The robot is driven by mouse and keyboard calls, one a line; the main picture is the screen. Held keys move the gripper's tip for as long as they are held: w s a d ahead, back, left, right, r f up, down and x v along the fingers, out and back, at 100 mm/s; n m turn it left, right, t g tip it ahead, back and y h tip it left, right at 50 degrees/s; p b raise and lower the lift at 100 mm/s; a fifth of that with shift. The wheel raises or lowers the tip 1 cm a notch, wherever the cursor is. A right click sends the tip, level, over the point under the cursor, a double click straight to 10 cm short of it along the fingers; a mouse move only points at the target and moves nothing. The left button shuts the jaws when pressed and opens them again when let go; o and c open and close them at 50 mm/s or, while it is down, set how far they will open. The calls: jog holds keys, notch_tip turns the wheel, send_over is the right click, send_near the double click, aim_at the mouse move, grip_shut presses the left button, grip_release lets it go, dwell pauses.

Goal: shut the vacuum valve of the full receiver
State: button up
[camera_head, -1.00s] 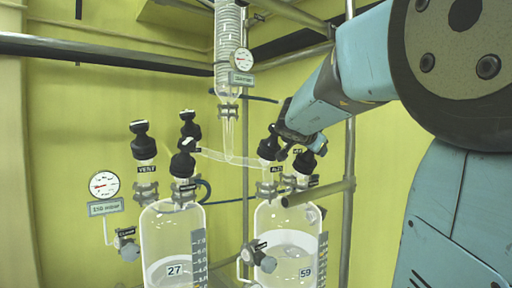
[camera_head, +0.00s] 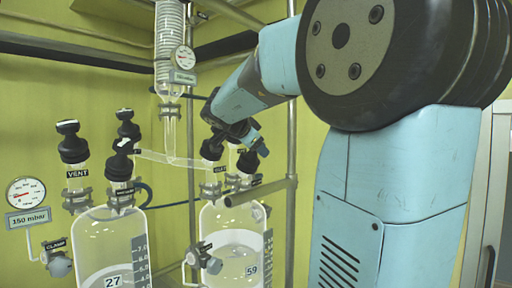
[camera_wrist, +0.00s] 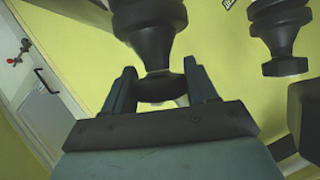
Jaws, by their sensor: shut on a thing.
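Two glass receivers stand side by side: the left receiver (camera_head: 103,238), tagged 27, and the right receiver (camera_head: 213,225), tagged 59. The liquid stands higher in the right one. Black-capped valves top both; one on the left reads VENT (camera_head: 73,150). My gripper (camera_wrist: 160,88) is shut on a black valve knob (camera_wrist: 160,58), its fingers on either side of the narrow part. In the head view my gripper is over the right receiver's valves, among them a black valve (camera_head: 212,149) and another (camera_head: 248,161). My wrist partly hides them, and I cannot tell which valve is held.
A dial gauge (camera_head: 26,192) reading 150 mbar and a clamp knob (camera_head: 58,263) are at the left. A glass condenser coil (camera_head: 172,45) hangs above with a second gauge (camera_head: 182,58). Metal rods (camera_head: 291,130) stand close to my arm. Another black valve (camera_wrist: 281,30) is beside my gripper.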

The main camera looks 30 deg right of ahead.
jog(key=o, duration=1)
jog(key=shift+c, duration=0.2)
jog(key=v, duration=1.3)
jog(key=shift+s+a+r, duration=0.2)
jog(key=shift+a, duration=0.05)
jog(key=shift+r, duration=0.1)
